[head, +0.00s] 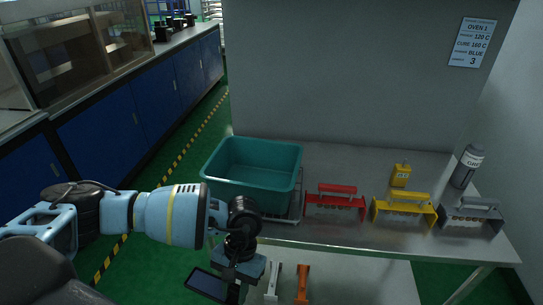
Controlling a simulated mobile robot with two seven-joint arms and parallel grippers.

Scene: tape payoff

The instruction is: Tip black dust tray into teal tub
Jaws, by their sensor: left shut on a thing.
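The teal tub (245,191) stands upright on the left end of the metal table, near its front edge. The part of its inside that shows looks empty. My left gripper (232,287) is in front of the table, below and in front of the tub, pointing down. It is shut on the black dust tray (207,285), a flat dark piece with a pale rim that juts out to the left of the fingers. The gripper hides part of the tray, and I cannot tell whether it holds dust. My right gripper is out of view.
Red (338,190), yellow (404,208) and grey (472,215) handled holders stand right of the tub. A yellow container (400,175) and a grey bottle (467,166) stand behind them. White (273,281) and orange (302,284) pieces are low, beneath the table's front edge.

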